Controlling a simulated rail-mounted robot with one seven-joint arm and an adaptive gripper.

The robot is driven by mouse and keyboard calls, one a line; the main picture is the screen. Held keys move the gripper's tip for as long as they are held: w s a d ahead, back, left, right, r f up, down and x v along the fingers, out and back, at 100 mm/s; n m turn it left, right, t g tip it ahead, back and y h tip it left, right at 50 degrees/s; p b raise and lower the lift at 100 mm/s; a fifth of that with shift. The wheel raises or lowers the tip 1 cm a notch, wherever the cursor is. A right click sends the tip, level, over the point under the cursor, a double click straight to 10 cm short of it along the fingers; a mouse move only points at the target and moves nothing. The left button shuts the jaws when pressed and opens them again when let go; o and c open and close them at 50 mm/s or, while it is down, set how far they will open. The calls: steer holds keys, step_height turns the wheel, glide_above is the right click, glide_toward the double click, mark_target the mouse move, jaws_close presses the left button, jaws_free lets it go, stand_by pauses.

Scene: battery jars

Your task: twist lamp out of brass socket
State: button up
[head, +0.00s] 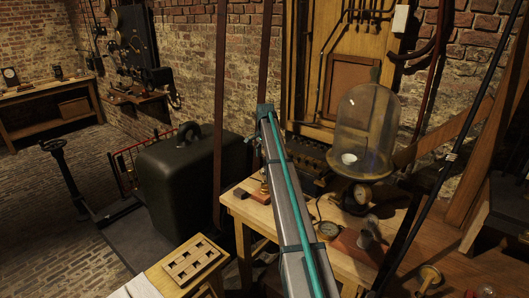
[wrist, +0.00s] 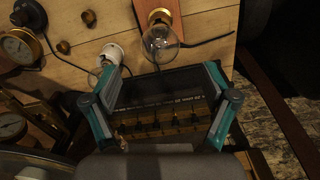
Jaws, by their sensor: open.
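In the wrist view, a clear glass lamp (wrist: 160,42) sits in a brass socket (wrist: 159,16) on a reddish wooden base at the top middle. My gripper (wrist: 162,70) is open, its two teal fingers spread wide to the left and right below the lamp. No part of the lamp is seen between the fingertips, and I cannot tell the height gap. A white fitting (wrist: 112,53) with a clear bulb is beside the left fingertip. In the head view my arm crosses the middle; I cannot make out the lamp or the fingers there.
A wooden table (head: 288,228) carries a glass bell jar (head: 366,125), gauges and a red-brown block (head: 355,245). A dark box with a row of terminals (wrist: 165,108) lies below the fingers in the wrist view. A dark green case (head: 190,175) stands left of the table.

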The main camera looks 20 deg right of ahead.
mark_target(265, 167)
step_height(265, 167, down, 8)
steer(key=shift+r+p, duration=0.15)
steer(key=shift+p, duration=1)
steer(key=c, duration=1.4)
steer(key=n, duration=0.4)
steer(key=shift+n, duration=1.2)
steer(key=shift+n, duration=1.2)
steer(key=n, duration=0.4)
